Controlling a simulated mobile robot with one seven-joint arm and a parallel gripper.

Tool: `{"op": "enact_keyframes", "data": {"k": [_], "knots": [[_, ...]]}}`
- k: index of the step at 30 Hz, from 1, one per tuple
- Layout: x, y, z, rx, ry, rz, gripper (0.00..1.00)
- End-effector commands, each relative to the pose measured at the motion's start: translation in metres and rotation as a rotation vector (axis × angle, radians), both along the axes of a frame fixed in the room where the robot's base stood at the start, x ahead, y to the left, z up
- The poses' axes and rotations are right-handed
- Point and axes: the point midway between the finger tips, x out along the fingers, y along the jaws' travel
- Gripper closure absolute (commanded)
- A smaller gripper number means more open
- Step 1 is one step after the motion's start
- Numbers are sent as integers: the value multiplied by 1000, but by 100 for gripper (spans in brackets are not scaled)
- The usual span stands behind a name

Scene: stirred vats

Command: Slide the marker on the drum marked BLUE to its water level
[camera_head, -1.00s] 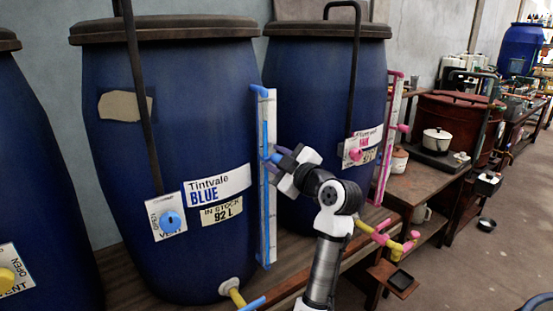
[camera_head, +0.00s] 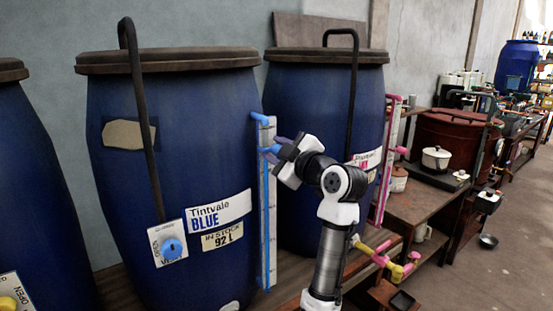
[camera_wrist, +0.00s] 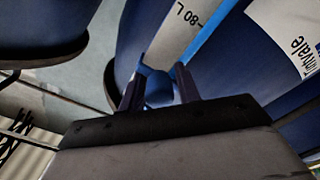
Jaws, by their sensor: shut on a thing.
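The drum marked BLUE (camera_head: 175,130) is a large blue barrel with a dark lid and a "Tintvale BLUE" label (camera_head: 218,211). A tall white scale (camera_head: 272,235) with a blue sight tube stands upright at its right side. The blue marker (camera_head: 270,149) is on the upper part of this scale. My gripper (camera_head: 280,151) is shut on the marker, reaching in from the right. In the wrist view the marker (camera_wrist: 158,90) sits between both fingers, beside the scale with a "80 L" mark (camera_wrist: 187,19). The water level cannot be made out.
A card under the name reads "IN STOCK 92 L" (camera_head: 222,236). A blue vent knob (camera_head: 171,249) is on the drum's front. A second drum (camera_head: 315,95) with a pink gauge (camera_head: 386,170) stands behind my arm. Another drum (camera_head: 30,190) is at the left.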

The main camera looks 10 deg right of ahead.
Motion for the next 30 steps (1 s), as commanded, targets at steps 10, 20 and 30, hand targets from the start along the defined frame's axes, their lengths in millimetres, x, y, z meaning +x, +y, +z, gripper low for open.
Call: {"op": "enact_keyframes", "data": {"k": [10, 20, 30], "knots": [[0, -1, -1, 6, 3, -1, 54], [-6, -4, -2, 3, 0, -1, 54], [-70, -30, -5, 1, -3, -5, 54]]}}
